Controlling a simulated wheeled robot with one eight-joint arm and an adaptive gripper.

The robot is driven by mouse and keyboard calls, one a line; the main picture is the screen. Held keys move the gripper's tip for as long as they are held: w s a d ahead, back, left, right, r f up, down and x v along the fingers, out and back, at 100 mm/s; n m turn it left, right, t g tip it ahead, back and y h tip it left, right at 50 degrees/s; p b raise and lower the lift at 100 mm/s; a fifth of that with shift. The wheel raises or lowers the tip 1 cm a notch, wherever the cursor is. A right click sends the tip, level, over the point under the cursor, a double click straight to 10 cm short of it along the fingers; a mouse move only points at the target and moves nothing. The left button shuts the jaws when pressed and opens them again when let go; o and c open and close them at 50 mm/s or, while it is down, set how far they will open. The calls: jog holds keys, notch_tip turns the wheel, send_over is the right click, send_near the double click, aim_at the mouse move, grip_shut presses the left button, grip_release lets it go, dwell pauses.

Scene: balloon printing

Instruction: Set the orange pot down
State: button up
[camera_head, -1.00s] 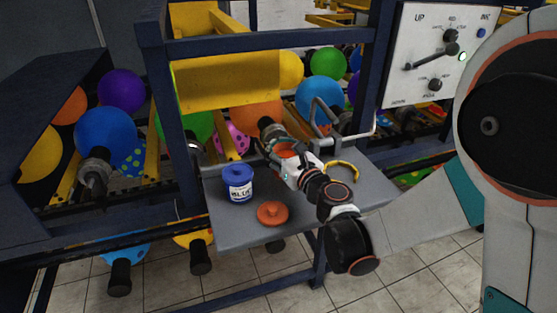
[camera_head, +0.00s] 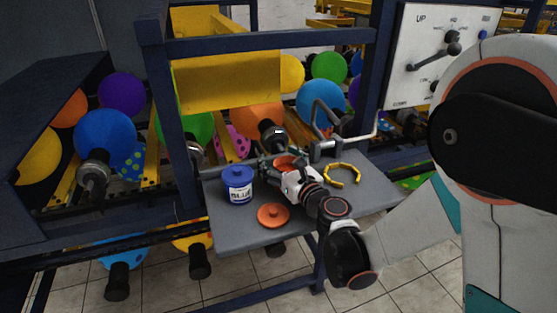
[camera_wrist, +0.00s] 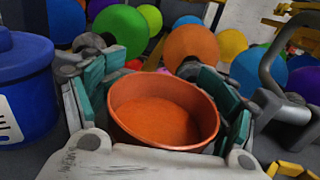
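The orange pot (camera_head: 285,161) is at the back of the grey table (camera_head: 240,233), partly hidden by my gripper in the head view. In the wrist view the pot (camera_wrist: 163,110) is upright, and I look down into its orange inside. My gripper (camera_wrist: 165,90) has its teal-padded fingers on both sides of the pot, close against its wall. In the head view my gripper (camera_head: 283,166) is low over the table. The pot's base is hidden, so I cannot tell whether it touches the tabletop.
A blue pot labelled BLUE (camera_head: 238,185) stands left of my gripper. An orange lid (camera_head: 273,215) lies in front. A yellow curved piece (camera_head: 342,175) lies to the right, near a grey metal handle (camera_head: 322,120). Balloons and black nozzles fill the rack behind.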

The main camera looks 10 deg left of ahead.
jog(key=shift+r, duration=0.1)
jog(key=shift+s+d+r, duration=0.1)
jog(key=v, duration=1.1)
jog(key=shift+s+d, duration=0.25)
